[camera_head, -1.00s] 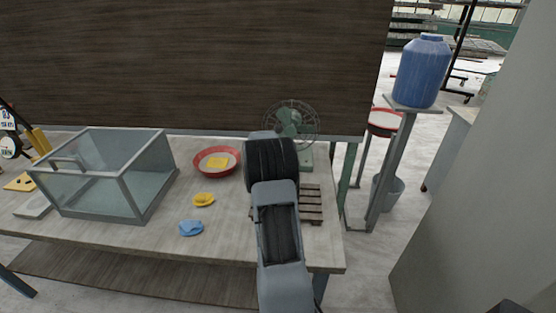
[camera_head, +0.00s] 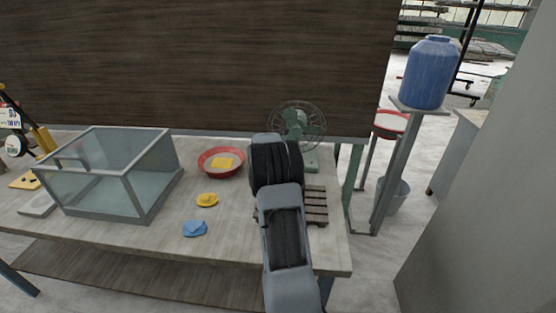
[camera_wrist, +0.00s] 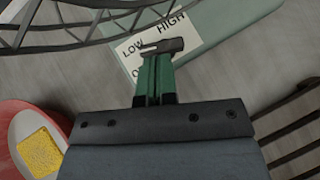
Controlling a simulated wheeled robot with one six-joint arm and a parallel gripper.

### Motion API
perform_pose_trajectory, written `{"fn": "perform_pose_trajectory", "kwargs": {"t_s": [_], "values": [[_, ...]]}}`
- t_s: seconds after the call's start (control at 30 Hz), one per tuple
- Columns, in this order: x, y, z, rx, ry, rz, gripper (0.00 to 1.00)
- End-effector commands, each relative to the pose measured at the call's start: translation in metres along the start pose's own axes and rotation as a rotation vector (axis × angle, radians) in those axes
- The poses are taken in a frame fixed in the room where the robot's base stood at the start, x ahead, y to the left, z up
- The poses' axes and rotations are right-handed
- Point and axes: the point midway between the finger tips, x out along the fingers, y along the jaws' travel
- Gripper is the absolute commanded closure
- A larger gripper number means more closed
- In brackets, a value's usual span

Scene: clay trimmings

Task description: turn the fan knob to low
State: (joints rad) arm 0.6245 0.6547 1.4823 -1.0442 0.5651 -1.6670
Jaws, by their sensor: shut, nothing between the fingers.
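The green fan (camera_head: 298,122) stands at the back right of the table, partly behind my arm. In the wrist view its pale green base (camera_wrist: 215,22) carries a white label (camera_wrist: 185,42) with the words LOW and HIGH; a third word is mostly covered. The dark knob (camera_wrist: 172,46) lies across the label. A pale mark at its left end is close to LOW. My gripper (camera_wrist: 156,60) is shut and empty, its green fingertips at the knob's near side. I cannot tell whether they touch it. In the head view my arm hides the gripper and knob.
The fan's wire guard (camera_wrist: 80,35) crosses the wrist view's upper left. A red bowl (camera_head: 207,168) with a yellow sponge is left of my arm, a wooden rack (camera_head: 316,205) right. A glass case (camera_head: 150,212) fills the table's left; yellow (camera_head: 207,200) and blue (camera_head: 195,229) pieces lie between.

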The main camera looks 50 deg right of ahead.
Motion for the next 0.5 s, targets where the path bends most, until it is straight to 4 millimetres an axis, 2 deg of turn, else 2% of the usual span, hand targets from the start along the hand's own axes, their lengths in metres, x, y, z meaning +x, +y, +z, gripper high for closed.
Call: {"fn": "perform_pose_trajectory", "kwargs": {"t_s": [0.27, 0.37, 0.5], "values": [[-0.004, -0.009, 0.001, 0.001, -0.001, 0.0, 1.0], [-0.015, -0.008, 0.003, 0.0, -0.001, 0.001, 1.0], [-0.039, -0.008, 0.004, 0.0, -0.001, 0.0, 1.0]]}}
